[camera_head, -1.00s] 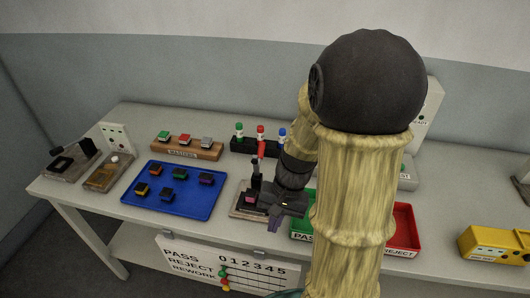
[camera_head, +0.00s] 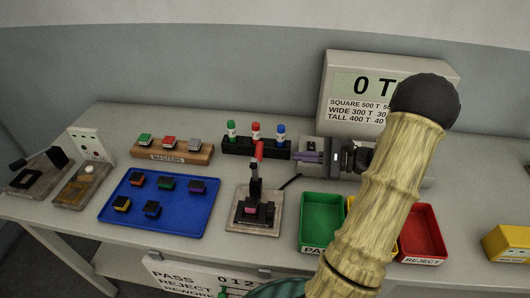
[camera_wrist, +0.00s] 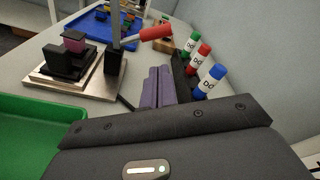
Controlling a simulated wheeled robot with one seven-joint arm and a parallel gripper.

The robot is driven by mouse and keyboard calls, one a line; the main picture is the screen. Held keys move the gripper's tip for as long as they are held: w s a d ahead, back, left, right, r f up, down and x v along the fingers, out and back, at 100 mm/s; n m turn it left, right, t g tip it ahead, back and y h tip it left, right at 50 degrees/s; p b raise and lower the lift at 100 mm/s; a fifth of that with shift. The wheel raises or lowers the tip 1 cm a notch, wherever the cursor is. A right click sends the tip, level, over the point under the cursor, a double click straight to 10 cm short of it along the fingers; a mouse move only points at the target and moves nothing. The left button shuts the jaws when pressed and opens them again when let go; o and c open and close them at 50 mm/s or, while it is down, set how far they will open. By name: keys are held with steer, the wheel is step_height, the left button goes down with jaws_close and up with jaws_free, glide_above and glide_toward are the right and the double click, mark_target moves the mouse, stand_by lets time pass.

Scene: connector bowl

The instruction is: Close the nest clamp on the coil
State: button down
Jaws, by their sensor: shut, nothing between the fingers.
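The coil (camera_head: 250,210), a dark part with a pink-purple face, sits in the black nest in front of the clamp post. In the wrist view, the coil (camera_wrist: 74,42) sits in the nest at the upper left and the red handle (camera_wrist: 156,32) sticks out to the right of the post. My gripper (camera_head: 300,157) points left, behind and right of the clamp, apart from it. In the wrist view, its purple fingers (camera_wrist: 158,88) are together and empty.
A rack with green, red and blue markers (camera_head: 256,147) stands close beside my fingers. A blue tray (camera_head: 160,222) with several parts lies left. Green (camera_head: 322,215) and red (camera_head: 421,240) bins stand right, partly behind my arm. A display box (camera_head: 340,75) stands behind.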

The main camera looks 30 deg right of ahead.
mark_target(258, 156)
steer(key=shift+a, duration=0.15)
steer(key=x, duration=1)
steer(key=shift+p, duration=0.3)
steer(key=shift+a, duration=0.1)
